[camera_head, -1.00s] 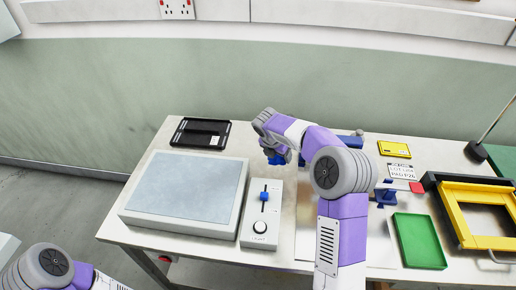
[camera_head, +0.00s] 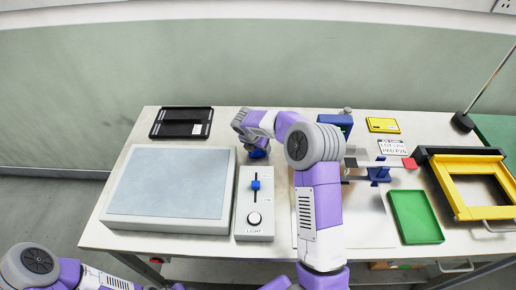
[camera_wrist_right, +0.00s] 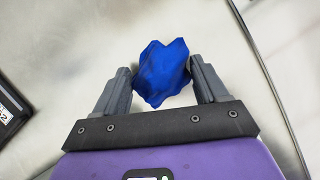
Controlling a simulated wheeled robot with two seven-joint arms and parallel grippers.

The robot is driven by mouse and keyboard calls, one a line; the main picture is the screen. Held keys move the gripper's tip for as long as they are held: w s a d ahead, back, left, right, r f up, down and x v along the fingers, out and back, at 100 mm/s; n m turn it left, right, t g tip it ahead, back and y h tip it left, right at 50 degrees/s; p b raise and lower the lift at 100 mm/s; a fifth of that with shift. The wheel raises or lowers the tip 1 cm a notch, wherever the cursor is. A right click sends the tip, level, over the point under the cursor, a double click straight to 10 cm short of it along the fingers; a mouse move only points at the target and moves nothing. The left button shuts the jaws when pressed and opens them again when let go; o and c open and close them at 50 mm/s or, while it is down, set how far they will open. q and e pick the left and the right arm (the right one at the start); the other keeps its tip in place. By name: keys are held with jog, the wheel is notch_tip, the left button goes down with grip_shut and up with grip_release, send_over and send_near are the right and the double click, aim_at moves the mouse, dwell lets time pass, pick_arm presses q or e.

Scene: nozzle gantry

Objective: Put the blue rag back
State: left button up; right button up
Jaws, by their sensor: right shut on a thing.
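The blue rag (camera_wrist_right: 162,75) is a crumpled dark blue cloth between the two fingers of my right gripper (camera_wrist_right: 162,85) in the right wrist view. The gripper is shut on it. In the head view the rag (camera_head: 258,153) shows just below my right gripper (camera_head: 254,146), over the table behind the light control box; whether it touches the table I cannot tell. My left arm shows at the lower left of the head view, but its fingers are out of the picture.
A light panel (camera_head: 172,188) and a control box with a blue slider (camera_head: 254,204) stand on the left. A black tray (camera_head: 181,122) lies behind. A green tray (camera_head: 416,217), a yellow frame (camera_head: 455,175) and a yellow box (camera_head: 383,125) are on the right.

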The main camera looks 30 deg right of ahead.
jog(key=shift+f, duration=0.2)
jog(key=o, duration=1)
jog(key=shift+o, duration=0.2)
jog(key=shift+r, duration=0.15)
jog(key=p+v, duration=0.2)
jog(key=v, duration=1)
